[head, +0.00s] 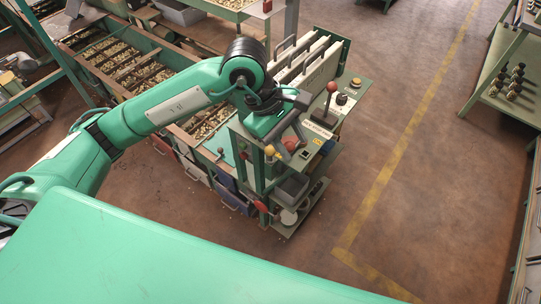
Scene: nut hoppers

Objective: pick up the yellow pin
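My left arm reaches in from the left over a green hopper machine. Its gripper (298,128) points down at the near end of the machine's control panel (312,150). The dark fingers are small and seen partly from behind, so I cannot tell whether they are open or shut. A small round yellow knob (270,150), which may be the head of the yellow pin, shows just left of and below the gripper. A red rounded part (290,145) is close beside it. I cannot tell whether the gripper touches either. My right gripper is out of view.
A red-ball lever (332,87) stands on the panel, near upright pale plates (310,65). Long hopper trays (125,67) of small nuts run back left. A green shelf with dark parts (505,75) stands at right. The brown floor between is clear, with a yellow line (400,150).

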